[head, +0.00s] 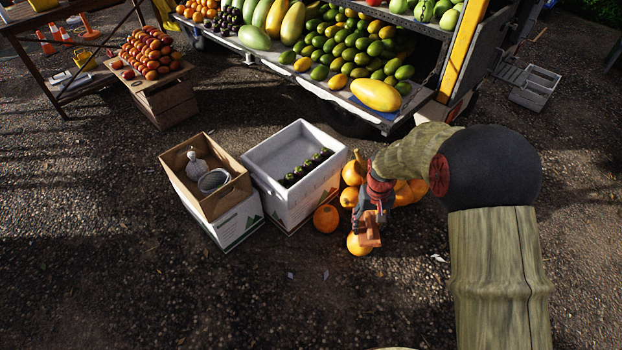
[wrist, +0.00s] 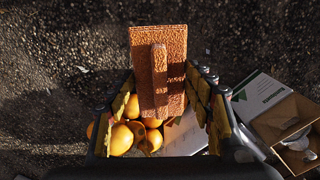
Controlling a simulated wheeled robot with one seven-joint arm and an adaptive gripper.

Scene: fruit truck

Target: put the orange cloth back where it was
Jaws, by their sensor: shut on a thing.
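The orange cloth (head: 370,232) is in my gripper (head: 373,212), held above the ground near the pile of round orange fruit. In the wrist view the cloth (wrist: 172,45) looks like a rough-textured rectangular piece with a raised strip along its middle. The two fingers of my gripper (wrist: 163,95) are on either side of its lower part and are shut on it. The cloth hangs over or in front of one orange fruit (head: 358,246) in the head view; its height above the ground is hard to tell.
A white crate (head: 262,183) with dark fruit and an open cardboard box (head: 177,183) stand left of my gripper. The truck's fruit shelf (head: 262,58) is behind. A wooden crate (head: 165,104) bears red-orange fruit at the upper left. The front ground is mostly clear.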

